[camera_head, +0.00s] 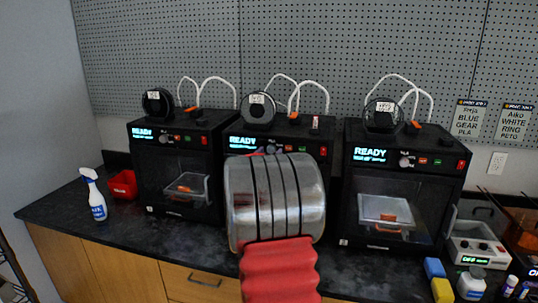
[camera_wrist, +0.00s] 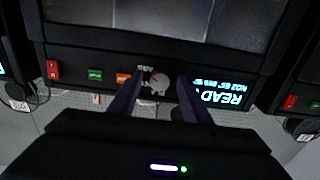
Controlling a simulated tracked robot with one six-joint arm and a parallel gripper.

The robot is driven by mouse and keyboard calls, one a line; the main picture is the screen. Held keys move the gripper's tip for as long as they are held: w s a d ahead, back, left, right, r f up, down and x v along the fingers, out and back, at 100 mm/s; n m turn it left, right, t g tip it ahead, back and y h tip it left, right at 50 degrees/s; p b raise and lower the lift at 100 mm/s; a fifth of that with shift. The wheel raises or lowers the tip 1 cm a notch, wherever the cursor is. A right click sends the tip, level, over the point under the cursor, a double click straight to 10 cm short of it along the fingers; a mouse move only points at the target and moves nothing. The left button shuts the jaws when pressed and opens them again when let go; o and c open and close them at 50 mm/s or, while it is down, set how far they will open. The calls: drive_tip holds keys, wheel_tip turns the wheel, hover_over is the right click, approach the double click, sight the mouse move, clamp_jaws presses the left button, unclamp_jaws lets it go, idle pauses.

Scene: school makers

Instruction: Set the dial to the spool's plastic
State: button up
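In the wrist view, which is upside down, a light grey round dial (camera_wrist: 157,84) with a reddish mark sits on a black printer's front panel. Small white lettering beside it is too small to read surely. My gripper (camera_wrist: 160,85) is open, with one dark finger on each side of the dial. The left finger is close to it and a gap shows on the right; I cannot tell if either touches. In the head view my arm covers the gripper and part of the middle printer (camera_head: 232,138). That printer's spool (camera_head: 258,108) carries a white label, not legible.
Similar printers stand at left (camera_head: 180,200) and right (camera_head: 400,200), their displays reading READY. The wrist view shows green and orange buttons and a red switch (camera_wrist: 53,69) near the dial. A spray bottle (camera_head: 96,200) and red bin (camera_head: 123,184) stand left; a scale (camera_head: 478,245) stands right.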

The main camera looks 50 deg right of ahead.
drive_tip(key=c, duration=1)
drive_tip(key=shift+n, duration=0.4)
drive_tip(key=n, duration=0.5)
drive_tip(key=shift+s, duration=0.1)
drive_tip(key=n, duration=0.6)
drive_tip(key=o, duration=1)
drive_tip(key=shift+o, duration=0.2)
